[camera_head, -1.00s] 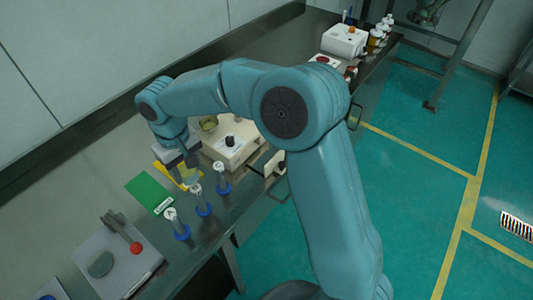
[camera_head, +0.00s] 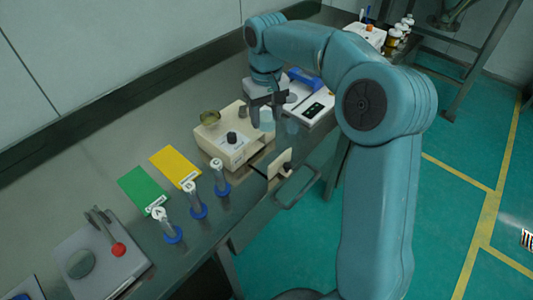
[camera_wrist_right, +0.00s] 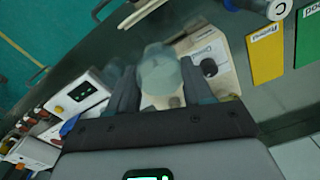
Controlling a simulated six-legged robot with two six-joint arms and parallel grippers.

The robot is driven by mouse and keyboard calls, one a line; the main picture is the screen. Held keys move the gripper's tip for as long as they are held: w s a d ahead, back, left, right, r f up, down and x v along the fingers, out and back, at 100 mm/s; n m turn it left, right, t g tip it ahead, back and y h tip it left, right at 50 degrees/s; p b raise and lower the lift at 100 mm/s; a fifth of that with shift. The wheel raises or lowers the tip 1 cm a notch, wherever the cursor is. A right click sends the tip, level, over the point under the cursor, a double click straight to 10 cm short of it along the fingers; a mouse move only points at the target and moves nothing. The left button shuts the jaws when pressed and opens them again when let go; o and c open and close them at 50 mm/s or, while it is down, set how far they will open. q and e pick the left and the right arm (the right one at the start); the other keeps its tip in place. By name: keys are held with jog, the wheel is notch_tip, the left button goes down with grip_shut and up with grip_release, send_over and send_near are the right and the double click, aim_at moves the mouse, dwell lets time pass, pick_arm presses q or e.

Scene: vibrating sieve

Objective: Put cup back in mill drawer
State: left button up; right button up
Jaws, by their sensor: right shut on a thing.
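My right gripper (camera_head: 266,112) is shut on a pale translucent cup (camera_head: 267,121). It holds the cup above the bench, to the right of the mill. In the right wrist view the cup (camera_wrist_right: 161,78) is between the two fingers, with the mill (camera_wrist_right: 212,50) behind it. The mill (camera_head: 228,148) is a cream box with a black knob and a small round glass part on top. Its drawer (camera_head: 280,162) stands out at the right side, with a dark knob on its front. The drawer's inside is hard to make out. My left gripper is not in view.
A yellow card (camera_head: 175,166) and a green card (camera_head: 143,190) lie left of the mill. Several blue-based bottles stand near the bench's front edge. A white device (camera_head: 312,104) with a dark display is beyond the gripper. A grey plate with a red-knobbed lever (camera_head: 118,249) is at lower left.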

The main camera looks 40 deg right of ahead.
send_over(266, 158)
notch_tip(266, 158, down, 9)
jog(key=shift+r, duration=0.15)
notch_tip(266, 158, down, 4)
jog(key=shift+s+r, duration=0.15)
jog(key=shift+r, duration=0.1)
jog(key=shift+f, duration=0.4)
jog(key=shift+r, duration=0.1)
jog(key=o, duration=1)
jog(key=shift+f, duration=0.25)
jog(key=shift+r, duration=0.15)
